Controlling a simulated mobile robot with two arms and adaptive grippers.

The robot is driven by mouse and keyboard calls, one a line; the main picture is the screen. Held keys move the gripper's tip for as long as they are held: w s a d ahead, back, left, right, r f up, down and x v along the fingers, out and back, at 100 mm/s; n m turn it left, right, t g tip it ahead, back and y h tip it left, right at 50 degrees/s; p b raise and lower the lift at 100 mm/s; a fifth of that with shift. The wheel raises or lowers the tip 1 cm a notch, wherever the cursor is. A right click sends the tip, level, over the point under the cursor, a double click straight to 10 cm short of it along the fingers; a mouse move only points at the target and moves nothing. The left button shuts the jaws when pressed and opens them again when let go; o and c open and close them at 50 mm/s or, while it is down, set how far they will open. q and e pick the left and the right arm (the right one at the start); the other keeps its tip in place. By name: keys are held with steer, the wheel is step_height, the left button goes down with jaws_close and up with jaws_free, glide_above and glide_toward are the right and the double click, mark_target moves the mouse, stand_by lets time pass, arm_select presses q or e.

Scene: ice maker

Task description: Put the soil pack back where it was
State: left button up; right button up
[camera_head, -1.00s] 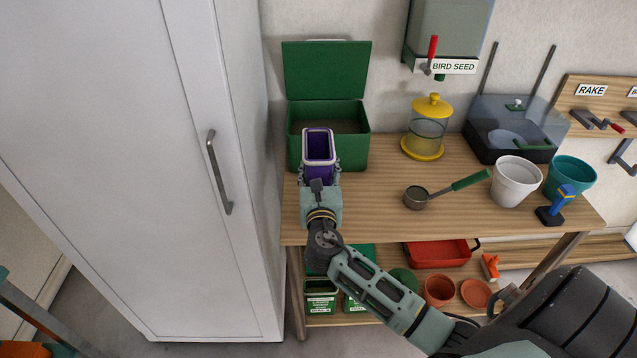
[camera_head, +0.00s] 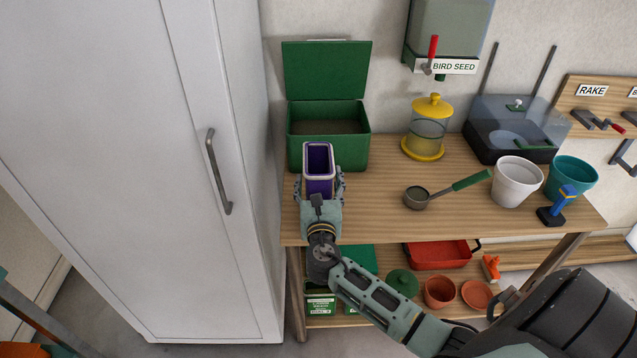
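A purple, open-topped pack (camera_head: 319,172) with a pale rim is at the left of the wooden tabletop, in front of the green bin. It looks upright; its base is hidden by my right gripper, so its contact with the tabletop cannot be seen. My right gripper (camera_head: 320,186) is around the pack, one finger on each side. The fingers look spread wider than the pack, open. My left gripper is not in view.
The green bin (camera_head: 350,151) stands lid-up behind the pack, dark material inside. A scoop (camera_head: 417,197), yellow feeder (camera_head: 427,130), white pot (camera_head: 516,182) and teal pot (camera_head: 570,172) stand farther right. A tall white cabinet (camera_head: 130,180) borders the table's left.

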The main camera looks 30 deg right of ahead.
steer(key=b+v, duration=0.1)
steer(key=v, duration=1.1)
steer(key=shift+r, duration=0.15)
steer(key=s+a+f+m+g+y, duration=0.1)
steer(key=s+f+m+g+y, duration=0.3)
steer(key=f, duration=1.3)
steer(key=s+a+f+m+g+y, duration=0.1)
steer(key=s+f+m+g, duration=0.35)
steer(key=f, duration=1.25)
steer(key=s+a+f+m+g+y, duration=0.1)
steer(key=s+a+f+m+g, duration=0.1)
steer(key=s+f+m, duration=0.4)
steer(key=s+a+f+m+g+y, duration=0.1)
steer(key=s+f+m, duration=0.5)
steer(key=s, duration=1)
steer(key=s+a+f+m+g+y, duration=0.2)
steer(key=s+f+m, duration=0.5)
steer(key=s, duration=0.4)
steer(key=shift+s+a+f+g, duration=0.35)
steer(key=shift+f+g, duration=0.1)
steer(key=shift+f, duration=0.35)
